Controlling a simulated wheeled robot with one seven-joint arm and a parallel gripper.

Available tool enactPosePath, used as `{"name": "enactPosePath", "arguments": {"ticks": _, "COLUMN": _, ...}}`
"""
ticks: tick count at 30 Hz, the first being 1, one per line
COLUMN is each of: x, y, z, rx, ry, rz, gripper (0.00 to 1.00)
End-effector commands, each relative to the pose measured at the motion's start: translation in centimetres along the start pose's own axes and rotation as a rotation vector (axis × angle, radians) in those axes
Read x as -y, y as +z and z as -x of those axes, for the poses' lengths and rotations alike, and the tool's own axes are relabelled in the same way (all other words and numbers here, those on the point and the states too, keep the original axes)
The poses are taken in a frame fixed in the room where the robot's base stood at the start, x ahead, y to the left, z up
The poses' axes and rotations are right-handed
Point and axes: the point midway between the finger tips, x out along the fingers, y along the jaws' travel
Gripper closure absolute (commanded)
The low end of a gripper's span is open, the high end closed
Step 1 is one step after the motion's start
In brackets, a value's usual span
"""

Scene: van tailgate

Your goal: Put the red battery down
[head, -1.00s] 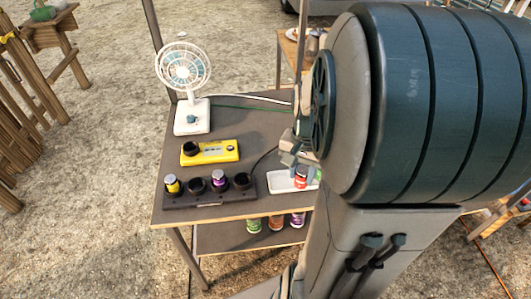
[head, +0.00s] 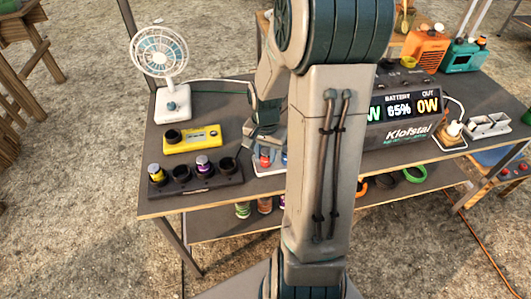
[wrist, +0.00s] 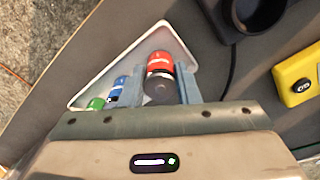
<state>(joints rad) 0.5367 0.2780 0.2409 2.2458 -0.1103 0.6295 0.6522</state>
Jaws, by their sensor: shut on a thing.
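The red battery (wrist: 160,62) is between the fingers of my gripper (wrist: 160,90) in the wrist view, its dark end toward the camera. My gripper is shut on it, over the white tray (wrist: 164,28). In the head view my gripper (head: 265,146) is at the tray (head: 262,172), with the red battery (head: 265,160) just below. I cannot tell whether the battery touches the tray floor. A blue battery (wrist: 116,88) and a green battery (wrist: 97,103) lie to the left in the tray, partly hidden by my gripper.
A black holder (head: 200,186) with several round sockets, two holding batteries, stands left of the tray. A yellow device (head: 193,138) and a white fan (head: 160,52) are behind it. A large power station (head: 410,115) stands to the right.

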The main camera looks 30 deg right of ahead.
Motion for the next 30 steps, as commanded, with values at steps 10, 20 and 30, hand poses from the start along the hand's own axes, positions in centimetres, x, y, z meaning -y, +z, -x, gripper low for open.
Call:
{"name": "enactPosePath", "arguments": {"ticks": 10, "x": 0.0, "y": 0.0, "z": -0.4, "rx": -0.001, "ry": 0.000, "rz": 0.000, "gripper": 1.00}}
{"name": "enactPosePath", "arguments": {"ticks": 20, "x": 0.0, "y": 0.0, "z": -0.5, "rx": -0.001, "ry": 0.000, "rz": 0.000, "gripper": 0.49}}
{"name": "enactPosePath", "arguments": {"ticks": 30, "x": 0.0, "y": -0.1, "z": 2.2, "rx": -0.007, "ry": -0.001, "rz": 0.000, "gripper": 0.49}}
